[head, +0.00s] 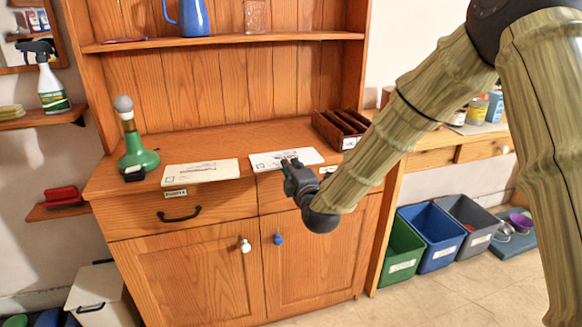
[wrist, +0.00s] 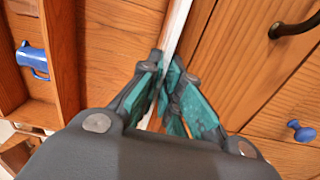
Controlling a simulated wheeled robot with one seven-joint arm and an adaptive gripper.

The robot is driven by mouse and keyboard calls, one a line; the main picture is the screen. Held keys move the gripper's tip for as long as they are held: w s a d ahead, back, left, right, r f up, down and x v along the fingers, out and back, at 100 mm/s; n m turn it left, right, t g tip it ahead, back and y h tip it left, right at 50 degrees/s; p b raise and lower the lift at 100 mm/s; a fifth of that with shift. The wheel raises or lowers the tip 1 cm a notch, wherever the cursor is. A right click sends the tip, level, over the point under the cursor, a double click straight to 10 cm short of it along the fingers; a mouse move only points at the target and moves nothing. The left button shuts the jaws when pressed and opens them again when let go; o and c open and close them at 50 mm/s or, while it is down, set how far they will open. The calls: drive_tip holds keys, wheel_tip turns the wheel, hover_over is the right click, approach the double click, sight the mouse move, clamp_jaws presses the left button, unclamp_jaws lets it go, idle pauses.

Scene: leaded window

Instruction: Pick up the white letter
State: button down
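The white letter (head: 270,161) lies flat on the cabinet counter, near its front edge, with printing on its top face. In the wrist view it shows edge-on as a thin white strip (wrist: 177,28). My gripper (head: 293,168) is at the letter's front edge and covers part of it. In the wrist view the teal-padded fingers (wrist: 170,72) are drawn close together with the letter's edge between their tips. The fingers look shut on the letter, and it appears to rest still on the counter.
A cream envelope (head: 200,172) lies left of the letter. A green flask (head: 138,158) stands farther left. A dark wooden letter rack (head: 340,128) is behind, to the right. A shelf (head: 225,41) with a blue jug (head: 190,16) is above. Drawers and doors with knobs are below.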

wheel_tip(320, 180, up, 2)
drive_tip(key=shift+r+p, duration=0.25)
drive_tip(key=shift+p, duration=0.5)
drive_tip(key=s+d+r+p, duration=0.1)
drive_tip(key=s+d+r, duration=0.1)
drive_tip(key=s, duration=0.4)
drive_tip(key=s+d+r+p, duration=0.1)
drive_tip(key=s+d+r, duration=0.1)
drive_tip(key=s, duration=0.5)
drive_tip(key=shift+s+d+r+p, duration=0.2)
drive_tip(key=shift+r+p, duration=0.15)
drive_tip(key=shift+r, duration=0.15)
